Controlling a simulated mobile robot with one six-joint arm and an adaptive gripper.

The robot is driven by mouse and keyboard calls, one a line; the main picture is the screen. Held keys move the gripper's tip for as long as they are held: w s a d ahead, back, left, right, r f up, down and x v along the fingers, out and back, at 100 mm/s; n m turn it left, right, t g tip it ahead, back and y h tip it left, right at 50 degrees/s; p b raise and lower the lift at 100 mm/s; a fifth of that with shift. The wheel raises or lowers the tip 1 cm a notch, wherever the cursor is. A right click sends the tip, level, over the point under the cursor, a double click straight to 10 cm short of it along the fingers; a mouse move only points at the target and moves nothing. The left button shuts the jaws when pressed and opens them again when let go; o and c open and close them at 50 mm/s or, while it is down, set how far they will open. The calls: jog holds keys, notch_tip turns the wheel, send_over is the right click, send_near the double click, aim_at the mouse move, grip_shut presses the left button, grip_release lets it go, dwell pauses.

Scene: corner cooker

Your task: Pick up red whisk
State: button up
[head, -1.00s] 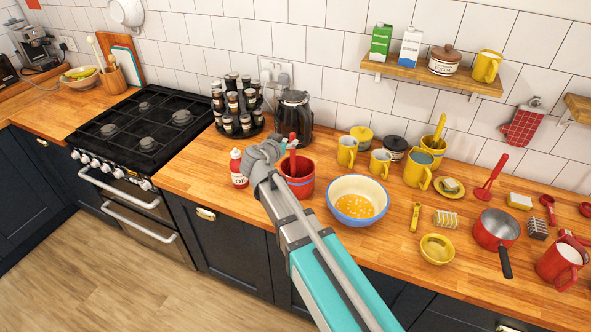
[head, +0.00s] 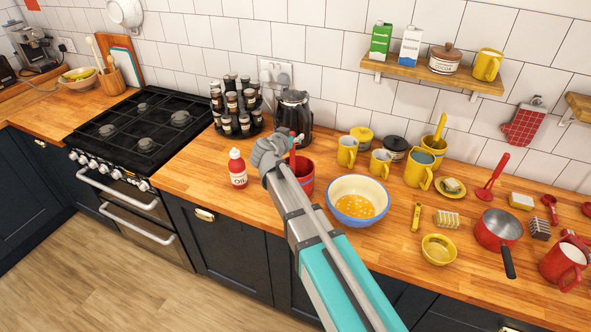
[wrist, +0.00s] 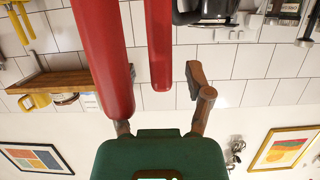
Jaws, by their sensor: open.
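A red utensil pot (head: 306,172) stands on the counter between the oil bottle and the mixing bowl, partly hidden by my arm. A red handle (head: 292,154) rises from it. In the wrist view, a thick red handle (wrist: 106,60) and a thinner red handle (wrist: 159,45) show close up. I cannot tell which belongs to the whisk, since no wires are visible. My gripper (head: 280,143) is beside the pot's upper left, near the handles. In the wrist view my gripper (wrist: 165,90) is open; the thick handle covers much of one finger, and the thinner handle appears between the fingers.
A black kettle (head: 293,116) and spice rack (head: 236,108) are behind. A mixing bowl (head: 358,201) is just right of the pot. The counter's front left, by the stove, is clear.

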dwell(0.3)
grip_shut()
jog(key=shift+r, duration=0.15)
dwell(0.4)
notch_tip(320, 180, up, 18)
jog(key=p, duration=1.8)
jog(key=c, duration=0.8)
grip_release()
grip_shut()
